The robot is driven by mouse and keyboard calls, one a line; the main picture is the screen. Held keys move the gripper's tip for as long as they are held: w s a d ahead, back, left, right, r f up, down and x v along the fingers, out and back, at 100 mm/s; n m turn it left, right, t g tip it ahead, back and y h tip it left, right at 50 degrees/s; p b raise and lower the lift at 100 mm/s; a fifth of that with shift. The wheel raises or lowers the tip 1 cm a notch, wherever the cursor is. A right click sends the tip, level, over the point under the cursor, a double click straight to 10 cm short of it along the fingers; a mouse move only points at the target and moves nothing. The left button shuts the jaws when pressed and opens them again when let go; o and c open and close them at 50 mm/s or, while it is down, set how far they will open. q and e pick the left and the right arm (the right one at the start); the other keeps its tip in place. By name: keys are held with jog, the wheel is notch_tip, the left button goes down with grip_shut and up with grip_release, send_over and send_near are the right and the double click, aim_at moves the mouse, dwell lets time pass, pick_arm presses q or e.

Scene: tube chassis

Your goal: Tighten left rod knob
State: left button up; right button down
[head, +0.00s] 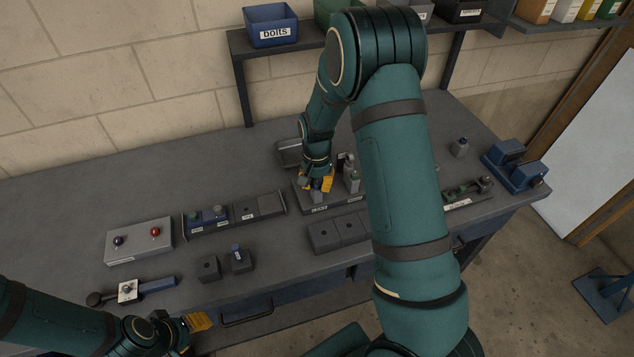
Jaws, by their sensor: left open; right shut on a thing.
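My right gripper (320,184) reaches down over a dark fixture (336,206) with a white label in the middle of the bench. It is shut on a small part at the left end of this fixture, which appears to be the left rod knob. The fingers hide most of the knob, so its seating cannot be made out. A grey upright post (351,181) stands on the fixture just right of the gripper. My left gripper (198,322) is at the lower left, in front of the bench edge, open and apart from any object.
A grey box (139,241) with a dark and a red knob stands on the left. Left of the fixture is a dark tray (268,206); small dark blocks (208,268) stand in front. A blue vise (515,166) is at the right. My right arm hides part of the bench.

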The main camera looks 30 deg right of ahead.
aim_at(317, 184)
jog(key=shift+m, duration=0.5)
jog(key=c, duration=0.8)
grip_release()
notch_tip(317, 184, up, 12)
